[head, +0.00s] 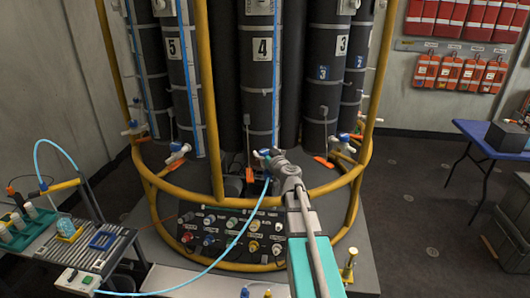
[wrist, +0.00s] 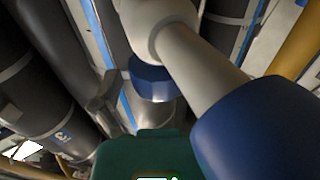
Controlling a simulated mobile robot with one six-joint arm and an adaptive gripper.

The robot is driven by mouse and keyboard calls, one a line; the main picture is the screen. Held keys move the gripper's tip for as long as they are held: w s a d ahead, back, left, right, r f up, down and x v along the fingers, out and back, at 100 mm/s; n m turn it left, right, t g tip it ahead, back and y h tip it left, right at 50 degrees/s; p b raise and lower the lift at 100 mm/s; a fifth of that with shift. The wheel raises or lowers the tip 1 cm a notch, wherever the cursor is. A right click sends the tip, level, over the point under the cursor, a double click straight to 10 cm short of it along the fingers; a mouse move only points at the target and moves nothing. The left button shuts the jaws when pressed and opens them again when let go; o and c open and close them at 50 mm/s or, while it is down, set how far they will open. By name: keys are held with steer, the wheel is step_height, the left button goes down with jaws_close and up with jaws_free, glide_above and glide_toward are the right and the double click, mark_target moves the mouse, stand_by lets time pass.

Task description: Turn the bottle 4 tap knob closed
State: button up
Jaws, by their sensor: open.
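Bottle 4 (head: 262,85) is a tall dark cylinder with a white "4" label and a blue strip, standing in the yellow-railed rack. A small blue part (head: 264,153) at its foot appears to belong to its tap; the rest is hidden behind my arm. I cannot make out the knob's angle. My gripper (head: 271,161) is small and partly hidden at that tap, and open; I cannot tell whether it touches the knob. The wrist view is filled by a pale rounded body and tube with blue ends, which I cannot firmly identify.
Bottle 5 (head: 177,80) and bottle 3 (head: 325,70) flank it, with similar taps nearby. The yellow rail (head: 230,201) curves in front. A light-blue hose (head: 243,231) hangs from near my gripper. A knob panel (head: 230,236) lies below.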

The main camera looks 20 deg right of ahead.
steer(key=shift+s, duration=0.1)
steer(key=s, duration=1.1)
steer(key=shift+s, duration=0.4)
steer(key=shift+d, duration=0.1)
steer(key=w+d+f+n+g+y+b, duration=0.1)
steer(key=w+d+n+g+y, duration=0.1)
steer(key=d+n+g+y, duration=0.3)
steer(key=shift+d+n+y, duration=2)
steer(key=shift+d+y, duration=0.45)
steer(key=shift+y, duration=1.35)
steer(key=shift+w, duration=0.1)
steer(key=shift+f+x, duration=0.1)
steer(key=shift+x, duration=3.3)
steer(key=shift+f+x, duration=0.15)
steer(key=shift+x, duration=3.25)
